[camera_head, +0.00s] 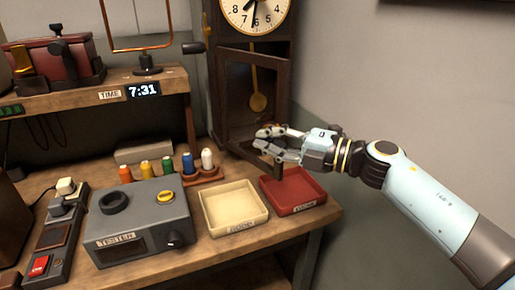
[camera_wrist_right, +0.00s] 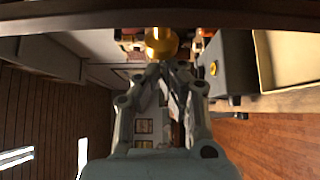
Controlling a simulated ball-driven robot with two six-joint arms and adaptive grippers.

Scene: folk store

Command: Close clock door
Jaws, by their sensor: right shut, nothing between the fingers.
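The tall dark wooden clock (camera_head: 286,75) stands against the back wall with its round face at the top. Its glazed clock door (camera_head: 224,100) shows below the face; it looks ajar, but I cannot tell how far. The brass pendulum (camera_head: 258,102) shows inside the case. My right gripper (camera_head: 262,140) is shut and empty in front of the lower part of the door. In the right wrist view, the shut fingertips (camera_wrist_right: 162,68) are close to a round brass part (camera_wrist_right: 161,42) below a dark bar; contact is unclear. My left gripper is not in view.
A red tray (camera_head: 318,190) and a cream tray (camera_head: 262,214) lie below the gripper on the bench. The grey tester (camera_head: 140,255), several thread spools (camera_head: 187,163) and a shelf (camera_head: 70,102) stand to the left. The bare wall at right is clear.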

